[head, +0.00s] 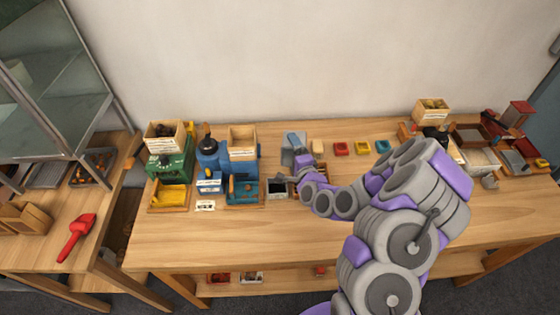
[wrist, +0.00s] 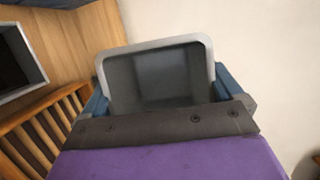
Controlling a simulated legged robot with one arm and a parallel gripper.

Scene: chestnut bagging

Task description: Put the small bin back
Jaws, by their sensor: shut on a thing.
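The small bin (wrist: 160,78) is grey with a pale rim and a dark inside. In the wrist view it sits between the blue jaw parts of my gripper (wrist: 165,100), which is shut on it. The inside looks empty, as far as this view shows. In the head view my gripper (head: 294,150) is at the back middle of the table, over the small grey and blue things there. The bin is hard to make out from the gripper in that view.
The wooden table (head: 270,240) is clear along its front. Green (head: 170,157) and blue (head: 212,155) machines with wooden boxes stand left of my gripper. Small red and yellow trays (head: 340,149) lie to its right. A red scoop (head: 76,236) lies on the left table.

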